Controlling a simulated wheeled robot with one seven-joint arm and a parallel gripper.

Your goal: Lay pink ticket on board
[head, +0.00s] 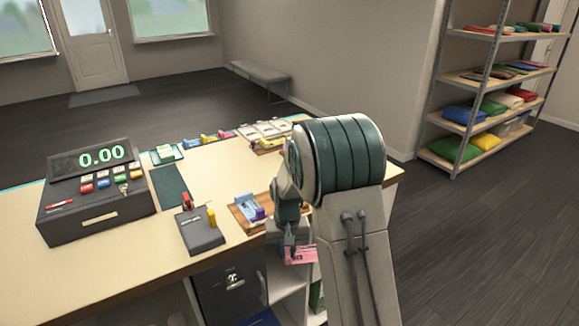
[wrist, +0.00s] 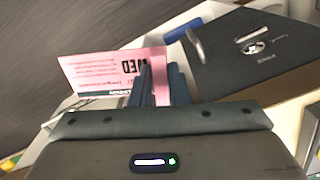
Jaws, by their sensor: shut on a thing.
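The pink ticket (head: 302,257) is held in my gripper (head: 290,242), in front of the counter's front edge and beside the open shelving below. In the wrist view the pink ticket (wrist: 95,75) shows black print reading "WED", and the fingers of my gripper (wrist: 157,80) are shut on its right part. A wooden board (head: 238,218) lies on the counter near its front edge, just left of my gripper. It bears a blue ticket (head: 247,205) and a purple item (head: 259,213). My arm may hide the board's right part.
A dark register (head: 95,185) stands at the counter's left. A grey box (head: 203,235) with red and yellow parts lies left of the board. Several cards (head: 262,131) lie at the back. Below are a dark drawer unit (head: 230,283) and white shelves (head: 285,290).

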